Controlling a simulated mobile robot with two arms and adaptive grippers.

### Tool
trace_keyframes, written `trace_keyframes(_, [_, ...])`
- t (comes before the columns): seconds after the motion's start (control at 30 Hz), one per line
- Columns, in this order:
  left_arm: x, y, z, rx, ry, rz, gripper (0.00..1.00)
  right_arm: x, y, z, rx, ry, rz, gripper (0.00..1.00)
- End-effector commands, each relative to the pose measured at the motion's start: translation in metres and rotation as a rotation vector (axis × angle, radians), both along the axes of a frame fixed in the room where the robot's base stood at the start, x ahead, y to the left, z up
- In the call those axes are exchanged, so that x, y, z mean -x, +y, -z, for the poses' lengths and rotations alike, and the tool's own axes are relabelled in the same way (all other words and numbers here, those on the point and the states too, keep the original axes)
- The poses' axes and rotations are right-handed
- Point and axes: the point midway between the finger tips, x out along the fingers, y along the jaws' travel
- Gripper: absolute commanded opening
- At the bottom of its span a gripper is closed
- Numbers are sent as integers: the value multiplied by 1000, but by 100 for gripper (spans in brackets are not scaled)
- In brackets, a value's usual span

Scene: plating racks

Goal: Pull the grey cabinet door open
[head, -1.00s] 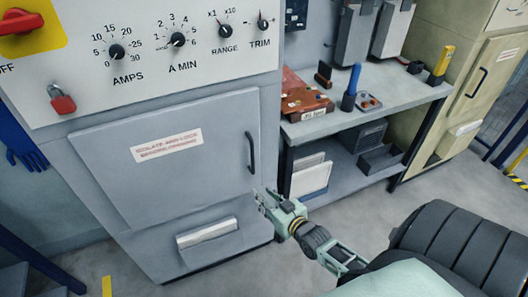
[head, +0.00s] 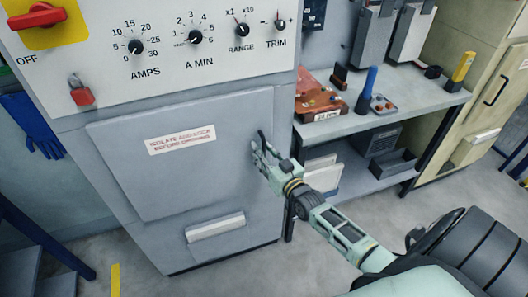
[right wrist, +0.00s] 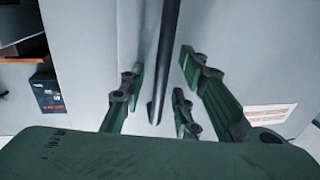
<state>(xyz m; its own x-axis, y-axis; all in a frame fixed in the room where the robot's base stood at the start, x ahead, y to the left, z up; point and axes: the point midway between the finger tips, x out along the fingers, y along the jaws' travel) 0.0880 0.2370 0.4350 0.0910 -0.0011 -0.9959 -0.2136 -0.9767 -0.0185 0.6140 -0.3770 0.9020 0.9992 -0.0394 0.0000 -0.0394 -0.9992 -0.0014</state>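The grey cabinet door (head: 182,178) carries a label reading isolate and lock before opening, and it looks shut. Its dark vertical handle (head: 263,143) is at the door's right edge, partly hidden by my right gripper (head: 261,152). In the right wrist view the handle (right wrist: 165,60) runs down between the open green fingers of the right gripper (right wrist: 160,90), with gaps on both sides. The right gripper is open around the handle and not closed on it. My left gripper is not in view.
A control panel (head: 120,70) with dials and a red padlock (head: 80,92) is above the door. A workbench (head: 350,125) with tools stands at the right. Blue gloves (head: 35,128) hang at the left. Open floor (head: 350,200) lies in front.

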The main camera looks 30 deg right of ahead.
Motion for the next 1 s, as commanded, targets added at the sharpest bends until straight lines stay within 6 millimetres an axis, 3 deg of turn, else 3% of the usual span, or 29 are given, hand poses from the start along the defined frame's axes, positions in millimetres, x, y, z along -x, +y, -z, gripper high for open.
trace_keyframes(0.2, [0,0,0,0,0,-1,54,0,0,0,0,0,0,30])
trace_keyframes(0.53, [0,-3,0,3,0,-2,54,0,0,0,0,0,0,1])
trace_keyframes(1.0, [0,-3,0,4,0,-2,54,0,0,0,-1,1,0,0])
